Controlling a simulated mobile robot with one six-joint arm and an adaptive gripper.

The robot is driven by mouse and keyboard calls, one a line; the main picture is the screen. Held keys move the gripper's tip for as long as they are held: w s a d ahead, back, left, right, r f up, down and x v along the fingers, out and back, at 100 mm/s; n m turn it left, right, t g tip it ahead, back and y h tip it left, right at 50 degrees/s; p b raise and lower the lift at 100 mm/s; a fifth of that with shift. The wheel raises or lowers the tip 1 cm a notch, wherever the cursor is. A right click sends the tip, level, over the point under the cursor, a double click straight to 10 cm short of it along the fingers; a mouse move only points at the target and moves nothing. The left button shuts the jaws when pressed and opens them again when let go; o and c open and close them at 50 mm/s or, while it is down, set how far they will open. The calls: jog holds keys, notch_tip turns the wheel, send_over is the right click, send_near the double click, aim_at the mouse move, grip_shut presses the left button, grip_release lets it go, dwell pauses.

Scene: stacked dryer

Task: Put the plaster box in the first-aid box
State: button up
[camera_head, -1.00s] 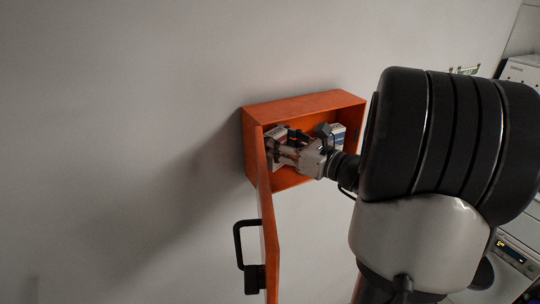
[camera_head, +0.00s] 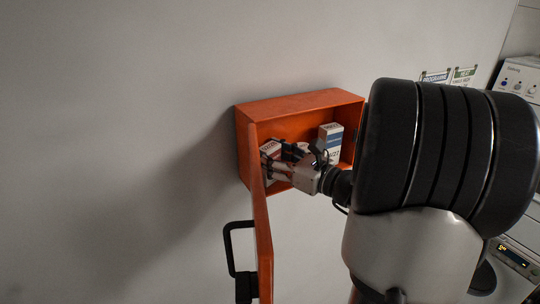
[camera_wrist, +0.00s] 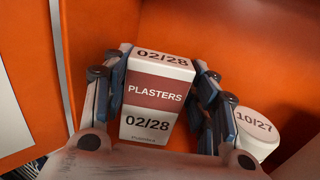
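The plaster box (camera_wrist: 155,95), white with a dark red band reading "PLASTERS", stands between the two fingers of my gripper (camera_wrist: 164,62) in the wrist view. The fingers lie close against its sides and appear shut on it. In the head view the plaster box (camera_head: 267,149) is partly hidden by my gripper (camera_head: 279,151). Both are inside the orange first-aid box (camera_head: 293,105), near its left wall. The first-aid box is on the wall with its door (camera_head: 262,230) swung open. Whether the plaster box touches the floor of the first-aid box is hidden.
A white and blue carton (camera_head: 331,139) stands in the right part of the first-aid box. A round white container marked 10/27 (camera_wrist: 257,128) is right of the plaster box in the wrist view. The open door, with its black handle (camera_head: 230,250), is just left of my gripper.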

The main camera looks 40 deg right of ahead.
jog(key=shift+a+r, duration=0.1)
jog(key=shift+r, duration=0.05)
jog(key=shift+r+p, duration=0.25)
jog(key=shift+p, duration=0.05)
jog(key=s+d+b, duration=0.1)
jog(key=s+d, duration=0.1)
jog(key=s, duration=1)
jog(key=shift+f+b, duration=0.15)
jog(key=shift+b, duration=0.25)
jog(key=shift+a, duration=0.1)
